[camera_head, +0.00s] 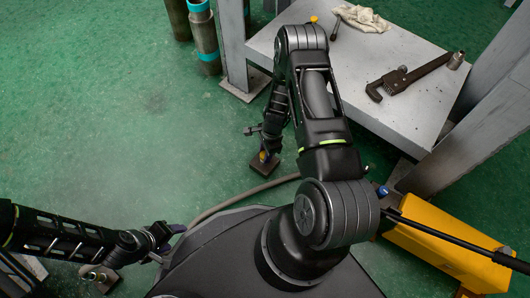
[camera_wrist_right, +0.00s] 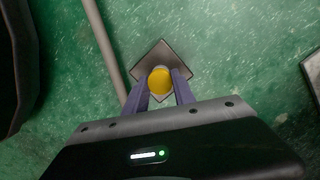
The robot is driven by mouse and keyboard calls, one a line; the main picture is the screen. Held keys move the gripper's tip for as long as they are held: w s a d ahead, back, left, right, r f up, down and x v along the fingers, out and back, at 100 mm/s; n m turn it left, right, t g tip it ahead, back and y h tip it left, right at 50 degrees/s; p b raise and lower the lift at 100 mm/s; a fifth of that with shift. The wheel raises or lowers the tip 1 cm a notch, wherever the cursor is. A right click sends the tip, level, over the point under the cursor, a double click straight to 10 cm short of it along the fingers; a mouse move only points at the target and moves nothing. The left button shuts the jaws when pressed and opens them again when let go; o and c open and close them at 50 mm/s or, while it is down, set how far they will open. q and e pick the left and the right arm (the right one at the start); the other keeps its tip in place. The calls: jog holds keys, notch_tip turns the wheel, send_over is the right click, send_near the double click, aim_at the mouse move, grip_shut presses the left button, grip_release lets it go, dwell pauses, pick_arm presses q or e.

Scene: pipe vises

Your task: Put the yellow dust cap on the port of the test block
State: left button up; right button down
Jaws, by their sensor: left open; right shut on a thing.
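The yellow dust cap (camera_wrist_right: 160,80) shows as a round disc between the two purple fingers of my right gripper (camera_wrist_right: 160,88) in the right wrist view. My right gripper is shut on it. The cap lies over the middle of a dark square block (camera_wrist_right: 149,50), taken to be the test block, and hides its port. I cannot tell whether the cap touches the port. In the head view my right gripper (camera_head: 264,150) is low above the block (camera_head: 264,166) on the floor. My left gripper (camera_head: 170,236) is open and apart at the lower left.
A grey table (camera_head: 410,110) at the upper right carries a pipe wrench (camera_head: 410,76) and a white rag (camera_head: 362,18). A hose (camera_head: 235,197) runs along the floor beside the block. A yellow case (camera_head: 440,250) stands at the lower right. Green floor left of the block is clear.

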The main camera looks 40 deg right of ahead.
jog(key=shift+f+b, duration=0.6)
jog(key=shift+f, duration=0.2)
jog(key=c, duration=1)
grip_release()
jog(key=shift+o, duration=0.2)
jog(key=shift+r+p, duration=0.3)
jog(key=shift+r, duration=0.15)
jog(key=r+p, duration=0.1)
jog(key=r, duration=0.1)
jog(key=r+p, duration=0.1)
jog(key=r, duration=0.1)
jog(key=d+r+p, duration=0.1)
jog(key=r, duration=0.2)
jog(key=shift+s, duration=0.15)
